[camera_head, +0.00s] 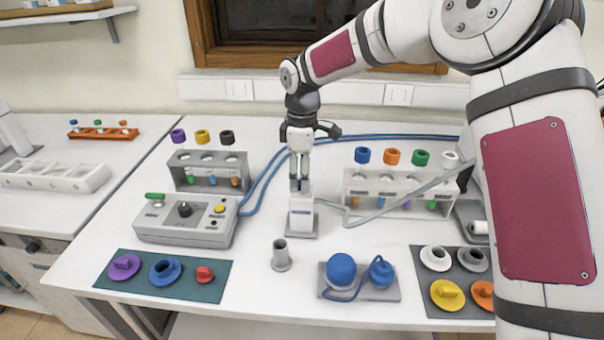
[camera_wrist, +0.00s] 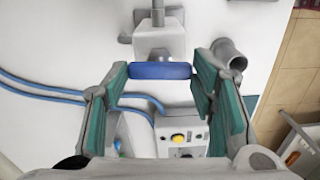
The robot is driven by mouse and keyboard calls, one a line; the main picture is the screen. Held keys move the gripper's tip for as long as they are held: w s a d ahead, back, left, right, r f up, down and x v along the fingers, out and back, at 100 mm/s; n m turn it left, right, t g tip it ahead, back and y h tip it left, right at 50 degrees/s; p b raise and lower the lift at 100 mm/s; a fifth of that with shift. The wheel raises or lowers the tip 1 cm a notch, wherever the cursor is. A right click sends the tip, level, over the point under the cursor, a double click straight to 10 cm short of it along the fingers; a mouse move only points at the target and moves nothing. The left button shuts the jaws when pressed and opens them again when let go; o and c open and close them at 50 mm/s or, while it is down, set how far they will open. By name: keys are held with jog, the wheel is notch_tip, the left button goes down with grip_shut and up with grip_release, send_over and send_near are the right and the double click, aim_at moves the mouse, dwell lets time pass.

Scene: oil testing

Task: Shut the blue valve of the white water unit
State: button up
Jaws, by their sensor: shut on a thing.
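The white water unit (camera_head: 303,215) stands upright on a grey base near the middle of the table. In the wrist view the unit (camera_wrist: 158,38) is at the top, with its blue valve (camera_wrist: 154,71) a bar lying across the picture. My gripper (camera_head: 299,187) points down onto the top of the unit. In the wrist view my gripper (camera_wrist: 160,72) has its teal-padded fingers at the two ends of the blue bar, shut on it. The valve is hidden behind my fingers in the head view.
A grey control box (camera_head: 186,221) stands left of the unit. A white tube rack (camera_head: 400,195) is close on the right, with a grey hose (camera_head: 408,200) running in front. A grey cylinder (camera_head: 281,258) and blue-ball device (camera_head: 341,270) are nearer. Blue hoses (camera_head: 265,183) pass behind.

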jog(key=m+b, duration=0.1)
jog(key=m, duration=0.2)
jog(key=shift+m, duration=0.4)
jog(key=m+b, duration=0.1)
jog(key=m, duration=0.3)
jog(key=shift+m, duration=0.3)
jog(key=m, duration=0.4)
jog(key=shift+m+b, duration=0.3)
jog(key=shift+m, duration=2.1)
jog(key=o, duration=1.1)
jog(key=shift+o, duration=0.2)
jog(key=shift+r, duration=0.15)
